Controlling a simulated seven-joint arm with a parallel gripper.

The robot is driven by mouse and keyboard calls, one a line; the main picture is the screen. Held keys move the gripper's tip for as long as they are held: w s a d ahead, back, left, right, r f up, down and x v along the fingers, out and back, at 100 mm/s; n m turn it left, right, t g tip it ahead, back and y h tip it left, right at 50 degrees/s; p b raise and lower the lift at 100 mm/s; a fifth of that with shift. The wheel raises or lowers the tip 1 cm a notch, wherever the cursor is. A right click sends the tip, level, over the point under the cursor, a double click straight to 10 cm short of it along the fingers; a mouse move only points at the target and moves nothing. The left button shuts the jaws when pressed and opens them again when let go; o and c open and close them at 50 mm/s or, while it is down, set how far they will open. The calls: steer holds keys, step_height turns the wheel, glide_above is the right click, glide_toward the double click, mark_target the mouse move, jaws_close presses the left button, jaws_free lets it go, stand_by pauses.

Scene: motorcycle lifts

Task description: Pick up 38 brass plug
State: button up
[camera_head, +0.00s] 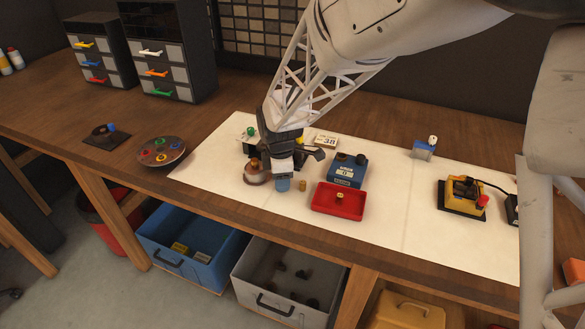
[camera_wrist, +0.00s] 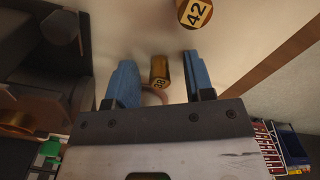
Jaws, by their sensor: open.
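The brass plug marked 38 (camera_wrist: 159,72) stands between the two blue fingers of my gripper (camera_wrist: 158,62) in the wrist view. The fingers are open, with a gap on each side of the plug. A second brass plug marked 42 (camera_wrist: 196,12) is beyond the right fingertip. In the head view my gripper (camera_head: 282,184) points down low over the white mat. A small brass plug (camera_head: 302,185) stands just right of it; its number is too small to read. The plug between the fingers appears hidden there by the gripper.
A red tray (camera_head: 325,207) with a small brass piece and a blue box (camera_head: 346,171) stand right of my gripper. A round dish (camera_head: 257,178) is close on its left. A card marked 38 (camera_head: 326,140) lies behind.

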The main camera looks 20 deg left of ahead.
jaws_close()
stand_by(0.3)
steer(key=shift+r, duration=0.1)
steer(key=shift+r, duration=0.75)
step_height(320, 180, up, 2)
steer(key=shift+r, duration=0.1)
steer(key=s+d, duration=0.3)
steer(key=s, duration=0.1)
steer(key=s+d, duration=0.4)
steer(key=s+d+r, duration=0.1)
steer(key=s+d, duration=0.2)
steer(key=s, duration=0.1)
steer(key=shift+s+d+r, duration=0.1)
steer(key=shift+d, duration=0.1)
